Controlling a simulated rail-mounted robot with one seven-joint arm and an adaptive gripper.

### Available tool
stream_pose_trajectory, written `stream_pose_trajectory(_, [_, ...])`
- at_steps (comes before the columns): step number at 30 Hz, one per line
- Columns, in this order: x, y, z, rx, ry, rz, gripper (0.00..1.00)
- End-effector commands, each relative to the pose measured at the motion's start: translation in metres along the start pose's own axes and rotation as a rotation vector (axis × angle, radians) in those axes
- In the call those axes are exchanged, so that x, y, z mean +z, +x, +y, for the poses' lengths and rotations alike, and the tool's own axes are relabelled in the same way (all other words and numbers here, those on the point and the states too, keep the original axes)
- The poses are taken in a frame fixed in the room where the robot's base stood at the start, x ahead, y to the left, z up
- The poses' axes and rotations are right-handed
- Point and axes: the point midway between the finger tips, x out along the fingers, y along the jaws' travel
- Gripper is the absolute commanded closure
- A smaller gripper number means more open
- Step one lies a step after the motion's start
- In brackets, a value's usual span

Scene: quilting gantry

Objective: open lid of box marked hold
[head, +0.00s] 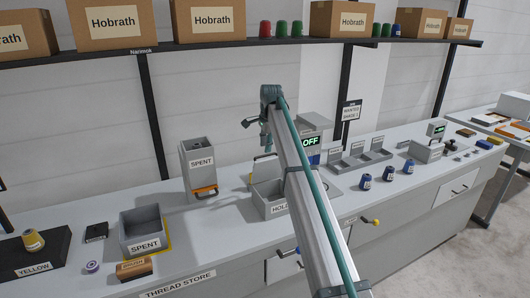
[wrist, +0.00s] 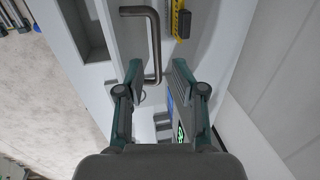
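The grey box marked HOLD (head: 275,209) stands on the bench, partly hidden behind my arm. Its inside shows from above, and a pale lid panel (head: 265,168) stands raised at its back edge. In the wrist view, the pale lid (wrist: 122,45) carries a dark U-shaped handle (wrist: 154,45), with the box's recess (wrist: 85,30) to its left. My gripper (wrist: 156,70) is open; the handle's lower end shows between its fingertips, with gaps on both sides. In the head view my gripper (head: 264,132) is above the lid, seen small.
A tall SPENT bin (head: 200,178) with an orange handle stands left of the box, and a low open SPENT box (head: 143,232) further left. A display reading OFF (head: 310,142) is just right, behind my arm. Blue spools (head: 365,182) stand further right. A loaded shelf (head: 230,43) runs above.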

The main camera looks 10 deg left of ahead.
Motion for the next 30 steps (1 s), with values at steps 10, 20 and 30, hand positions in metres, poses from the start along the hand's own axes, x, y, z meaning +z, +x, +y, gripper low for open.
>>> stream_pose_trajectory(10, [0.001, -0.060, 0.000, 0.000, 0.000, -0.001, 0.64])
stream_pose_trajectory(20, [0.001, -0.073, 0.001, 0.002, 0.000, -0.001, 0.64])
stream_pose_trajectory(30, [-0.015, -0.069, 0.001, 0.026, 0.021, 0.003, 0.64])
